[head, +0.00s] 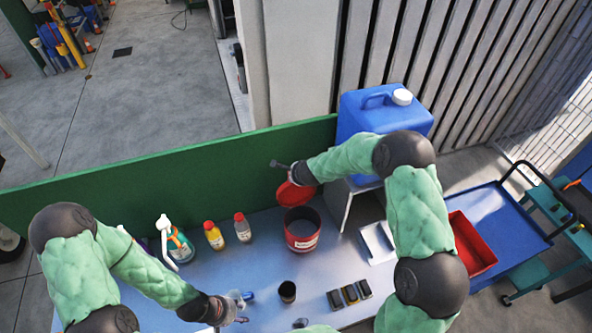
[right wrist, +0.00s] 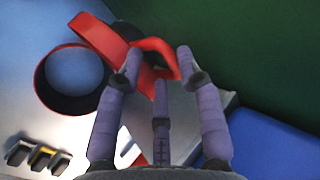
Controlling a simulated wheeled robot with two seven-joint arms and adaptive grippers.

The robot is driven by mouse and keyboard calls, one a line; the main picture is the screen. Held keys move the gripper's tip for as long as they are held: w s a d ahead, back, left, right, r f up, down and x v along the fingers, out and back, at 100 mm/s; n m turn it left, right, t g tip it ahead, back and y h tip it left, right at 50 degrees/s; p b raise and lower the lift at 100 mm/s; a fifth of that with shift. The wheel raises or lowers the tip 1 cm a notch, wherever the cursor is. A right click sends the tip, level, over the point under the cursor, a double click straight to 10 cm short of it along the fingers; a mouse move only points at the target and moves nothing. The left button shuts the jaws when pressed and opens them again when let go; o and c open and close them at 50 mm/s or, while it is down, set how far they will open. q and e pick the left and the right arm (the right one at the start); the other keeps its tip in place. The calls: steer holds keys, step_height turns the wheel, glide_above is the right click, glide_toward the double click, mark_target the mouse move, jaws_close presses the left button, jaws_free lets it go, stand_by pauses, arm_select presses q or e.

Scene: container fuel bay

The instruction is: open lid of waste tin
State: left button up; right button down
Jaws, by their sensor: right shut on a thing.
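The waste tin (head: 301,243) is a red can with a pale label, upright on the bench near the green back panel. Its red lid (head: 290,194) is tilted up at the tin's back left rim, and the dark inside shows. In the right wrist view the tin's round open mouth (right wrist: 72,80) is at the left, with the red lid (right wrist: 100,38) raised beside it. My right gripper (right wrist: 158,72) is shut on the lid's looped red tab. My left gripper (head: 242,308) is low over the front of the bench, its fingers apart.
A spray bottle (head: 178,246) and two small bottles, yellow (head: 214,237) and clear with a red cap (head: 242,228), stand left of the tin. A dark cup (head: 287,291) stands in front. A blue jerrycan (head: 378,116) stands behind right. A white tray (head: 377,242) lies right.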

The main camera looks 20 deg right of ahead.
arm_select(q)
steer(key=shift+w+r, duration=0.15)
steer(key=shift+w, duration=0.1)
arm_select(e)
steer(key=shift+s+a+f+g, duration=0.3)
steer(key=shift+s+a+f, duration=0.1)
steer(key=shift+f, duration=0.25)
steer(key=shift+s, duration=0.1)
steer(key=c, duration=1.2)
jaws_free()
steer(key=shift+c, duration=0.2)
steer(key=shift+o, duration=0.4)
steer(key=shift+f, duration=0.1)
steer(key=shift+d, duration=0.1)
